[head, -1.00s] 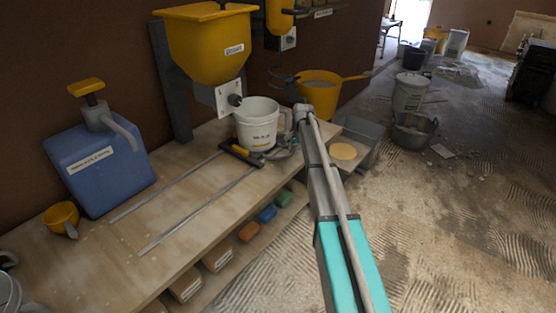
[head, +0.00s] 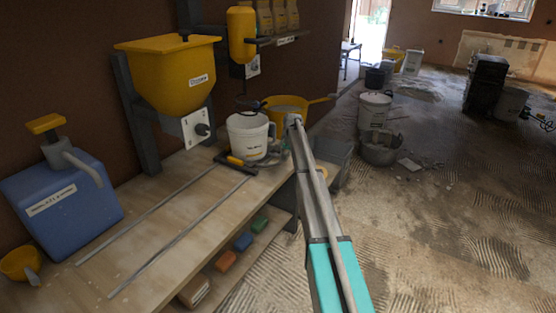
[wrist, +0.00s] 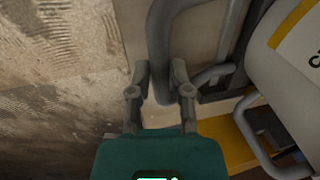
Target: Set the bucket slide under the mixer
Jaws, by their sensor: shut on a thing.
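The mixer appears to be the yellow hopper (head: 172,75) on a grey wall post, with a white plate and dark knob low on it. The white bucket (head: 248,138) stands on the bench to its right. At its foot is a yellow and black piece (head: 236,162), seemingly the bucket slide, at the far end of two metal rails (head: 190,222). In the wrist view, yellow slide parts (wrist: 228,143) and the bucket (wrist: 292,75) lie to the right. My gripper (wrist: 160,75) is shut on a grey tubular handle (wrist: 158,35). The handle's join to the slide is unclear.
A blue container (head: 62,205) with a tap and a yellow scoop (head: 20,262) stand at the left of the bench. A yellow tub (head: 287,104) is behind the bucket. Coloured blocks (head: 242,241) lie on the lower shelf. The rails are clear.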

